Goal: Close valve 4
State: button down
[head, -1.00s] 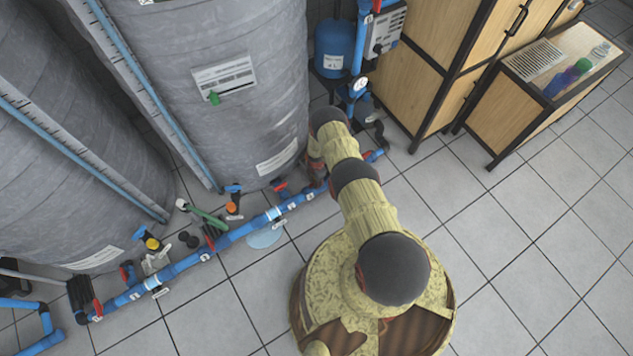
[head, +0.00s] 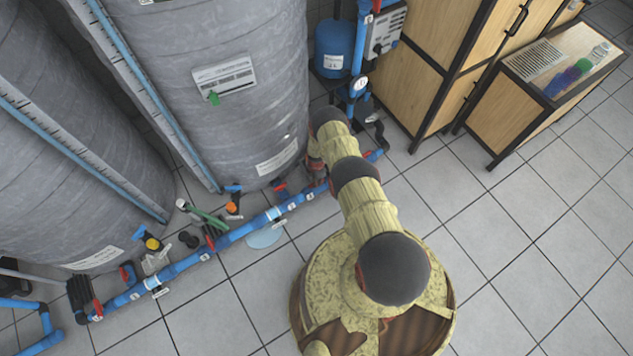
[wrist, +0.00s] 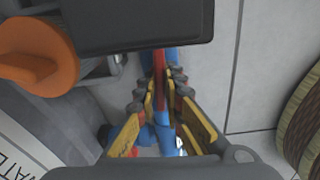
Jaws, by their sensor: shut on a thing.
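A blue pipe (head: 240,232) runs along the floor below the grey tanks, with several red-handled valves on it. In the wrist view, my gripper (wrist: 163,88) is at the pipe, with its yellow-and-grey fingers shut on a narrow red valve handle (wrist: 159,66). The handle lies roughly in line with the blue pipe (wrist: 167,138) in that view. In the head view, my arm reaches over the right part of the pipe and hides most of my gripper and the held handle. I cannot read a number that marks this valve as valve 4.
Other red handles (head: 210,241) show along the pipe to the left. A large grey tank (head: 235,90) stands close behind. An orange knob (wrist: 40,52) is near my gripper in the wrist view. Wooden cabinets (head: 415,70) stand at right. The tiled floor (head: 530,260) at right is clear.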

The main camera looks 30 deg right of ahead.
jog(key=m, duration=0.8)
jog(key=shift+m, duration=0.3)
jog(key=m, duration=0.4)
jog(key=shift+m, duration=2.3)
jog(key=c, duration=1.9)
grip_release()
